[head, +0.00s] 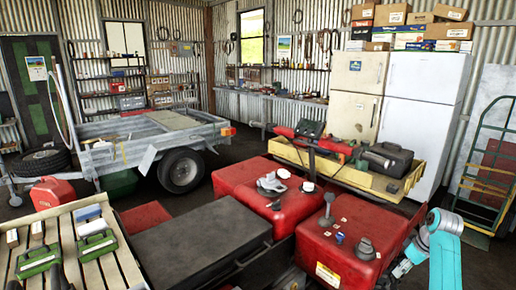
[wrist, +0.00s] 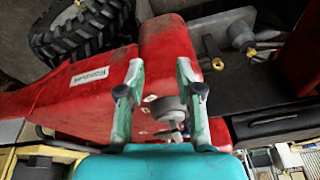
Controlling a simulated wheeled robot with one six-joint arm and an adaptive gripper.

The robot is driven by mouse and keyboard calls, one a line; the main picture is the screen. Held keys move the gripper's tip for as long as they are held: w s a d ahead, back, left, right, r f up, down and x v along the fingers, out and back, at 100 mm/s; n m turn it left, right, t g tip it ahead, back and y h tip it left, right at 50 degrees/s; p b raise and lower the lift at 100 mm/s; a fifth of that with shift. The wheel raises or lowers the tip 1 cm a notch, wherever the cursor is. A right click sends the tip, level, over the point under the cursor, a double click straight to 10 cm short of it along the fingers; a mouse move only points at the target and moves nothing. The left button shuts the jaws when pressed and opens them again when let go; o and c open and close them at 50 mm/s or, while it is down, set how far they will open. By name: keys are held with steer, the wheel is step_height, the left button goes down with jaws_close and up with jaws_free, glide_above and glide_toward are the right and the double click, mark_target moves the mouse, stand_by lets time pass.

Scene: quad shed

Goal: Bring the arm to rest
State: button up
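My gripper (wrist: 160,76) shows in the wrist view with its two fingers spread apart and nothing held between them. Beyond the fingers are a red body (wrist: 170,50) and a round grey part (wrist: 168,108); I cannot tell the gap to them. In the head view my teal and grey arm (head: 443,255) is at the lower right, beside the red tank (head: 350,235). The fingers cannot be made out in that view.
The red tank carries grey fittings (head: 327,212). A dark flat box (head: 200,245) and a slatted bed with green cases (head: 95,245) lie left. A yellow tray (head: 350,176), white fridge (head: 425,105) and green hand truck (head: 487,160) stand behind. A large black tyre (wrist: 80,28) is near.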

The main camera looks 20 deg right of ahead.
steer(key=s+a+f+m+t+h, duration=0.1)
steer(key=s+a+f+t+h, duration=0.1)
steer(key=a+f, duration=1.6)
steer(key=s+a+f+t, duration=0.3)
steer(key=s+a+f, duration=0.4)
steer(key=s+a, duration=0.4)
steer(key=s+a+r+m+t+h, duration=0.1)
steer(key=s+a+r+t, duration=0.35)
steer(key=s+a, duration=0.85)
steer(key=s+a+r+t+y, duration=0.1)
steer(key=s+a+r, duration=0.1)
steer(key=s+r, duration=0.5)
steer(key=s+a+r+t+y, duration=0.1)
steer(key=s+a+r, duration=0.1)
steer(key=s+r, duration=0.6)
step_height(320, 180, up, 6)
steer(key=shift+a+r, duration=0.1)
steer(key=shift+a, duration=0.05)
